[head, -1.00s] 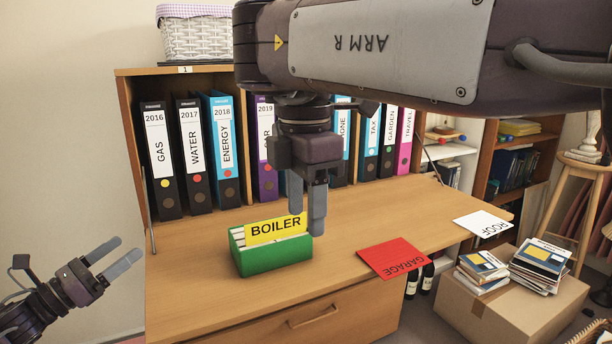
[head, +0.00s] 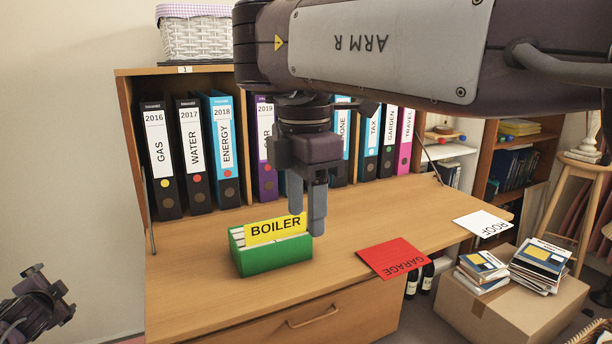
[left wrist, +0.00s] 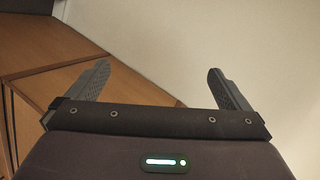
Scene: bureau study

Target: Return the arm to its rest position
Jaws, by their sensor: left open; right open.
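My right gripper (head: 307,218) points down, open, at the right end of the green card box (head: 274,256) on the desk. One finger is just behind the yellow BOILER card (head: 275,229), the other beside the box; whether they touch it I cannot tell. The BOILER card stands upright in the box among white cards. My left arm's wrist (head: 38,303) is at the lower left edge, away from the desk, its fingers not clear there. In the left wrist view my left gripper (left wrist: 158,82) is open and empty, its fingers wide apart.
A red GARAGE card (head: 394,258) lies at the desk's front edge, a white ROOF card (head: 484,224) at its right end. Several binders (head: 196,155) stand behind. A cardboard box (head: 510,309) with books is right of the desk. The desk (head: 195,275) is bare left of the green box.

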